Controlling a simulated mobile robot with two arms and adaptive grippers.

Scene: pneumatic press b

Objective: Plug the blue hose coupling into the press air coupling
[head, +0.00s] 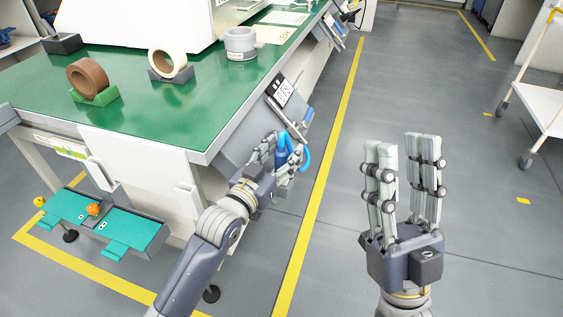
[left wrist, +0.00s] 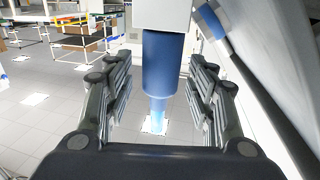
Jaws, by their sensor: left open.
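My left gripper (head: 279,152) is beside the slanted panel at the table's right end. A blue hose coupling (head: 282,157) is at its fingers, with a light blue hose (head: 306,153) looping out to the right. In the left wrist view the dark blue coupling (left wrist: 163,66) stands between the two open fingers, with visible gaps on both sides. The light blue hose (left wrist: 158,110) runs from its lower end. Its top meets a light grey block (left wrist: 167,14); whether they are joined cannot be told. The press air coupling is not clearly identifiable. My right gripper (head: 403,143) is open and empty, fingers upward.
The green table (head: 150,118) carries a brown tape roll (head: 87,78), a cream tape roll (head: 167,64) and a grey cup-shaped part (head: 240,43). Teal pedals (head: 128,232) sit low at left. A white cart (head: 541,90) stands far right. The floor around my right gripper is clear.

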